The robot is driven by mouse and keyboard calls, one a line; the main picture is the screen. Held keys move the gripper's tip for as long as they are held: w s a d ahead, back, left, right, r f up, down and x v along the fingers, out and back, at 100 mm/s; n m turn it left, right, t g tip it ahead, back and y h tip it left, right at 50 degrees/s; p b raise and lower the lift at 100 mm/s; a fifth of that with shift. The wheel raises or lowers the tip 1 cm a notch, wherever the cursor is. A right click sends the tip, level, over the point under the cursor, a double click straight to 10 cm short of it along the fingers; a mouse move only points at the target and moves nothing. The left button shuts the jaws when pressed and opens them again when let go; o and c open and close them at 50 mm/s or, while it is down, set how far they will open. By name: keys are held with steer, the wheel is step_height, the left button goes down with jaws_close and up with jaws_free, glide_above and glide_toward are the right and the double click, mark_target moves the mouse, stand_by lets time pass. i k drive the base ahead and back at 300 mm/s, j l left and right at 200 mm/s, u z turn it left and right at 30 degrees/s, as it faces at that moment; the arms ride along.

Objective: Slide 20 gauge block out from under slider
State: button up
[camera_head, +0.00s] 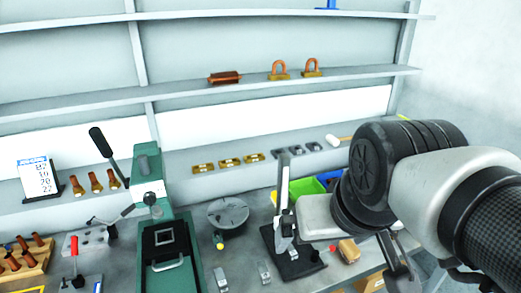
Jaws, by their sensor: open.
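A height-gauge-like stand is right of centre, with a thin upright silver column (282,195) on a black base plate (298,267). A pale slider (286,232) sits low on the column. A small light piece shows below the slider, but I cannot tell whether it is the 20 gauge block or whether it touches the slider. My gripper (397,265) is at the lower right, right of the stand and apart from it. One dark finger shows clearly; the rest is hidden by my wrist. It is open, and I see nothing held.
Small metal blocks (263,272) lie left of the stand. A green press (160,225) and a round grey plate (228,213) stand farther left. Green (306,187) and blue bins are behind the stand.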

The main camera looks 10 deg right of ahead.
mark_target(291, 252)
steer(key=k, duration=1)
steer(key=i+z, duration=0.2)
steer(key=z, duration=0.2)
steer(key=i+j+z, duration=0.15)
steer(key=z, duration=0.25)
steer(key=i+j+z, duration=0.15)
steer(key=z, duration=0.2)
steer(key=i, duration=0.05)
